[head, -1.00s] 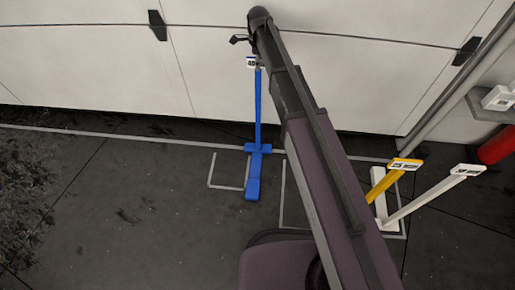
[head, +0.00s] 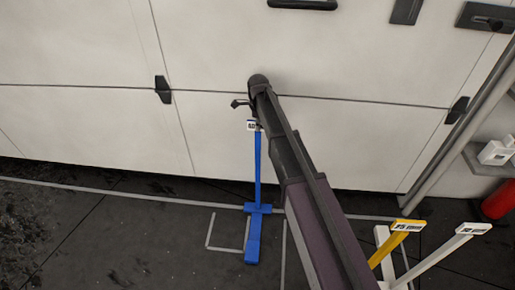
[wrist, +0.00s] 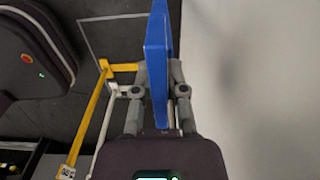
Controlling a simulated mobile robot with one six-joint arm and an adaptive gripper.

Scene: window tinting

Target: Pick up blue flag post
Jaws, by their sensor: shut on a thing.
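My gripper (head: 257,127) is at the top of the post, mostly hidden behind my arm's end and the label. In the wrist view my gripper (wrist: 158,76) has a finger on each side of the blue post (wrist: 158,40) and is shut on it. I cannot tell whether the base is touching the floor.
A pale panelled wall (head: 80,50) stands close behind the post. A yellow post (head: 390,249) and a white post (head: 432,258) stand at the right, near a grey slanted pipe (head: 455,130) and a red cylinder (head: 498,205). The dark floor at left is clear.

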